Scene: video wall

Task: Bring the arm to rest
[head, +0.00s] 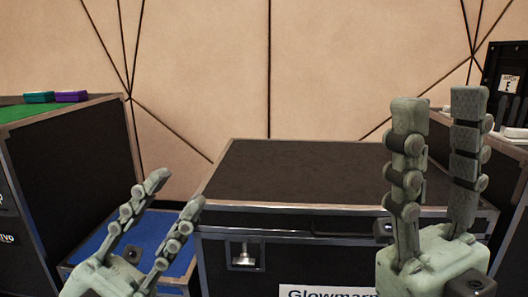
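My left gripper (174,198) is at the lower left, in front of a blue-topped surface. Its two fingers point up and to the right with a clear gap between them, and nothing is in it. My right gripper (438,98) is at the right, its fingers pointing straight up. They stand apart with nothing between them. It overlaps the right part of the black flight case in the picture.
A black flight case (310,172) with metal edges stands in the middle, its top bare. Another case (78,160) at the left has a green top with a teal box (39,97) and a purple box (71,96). A low blue surface (112,232) lies between them. A panelled wall (330,60) is behind.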

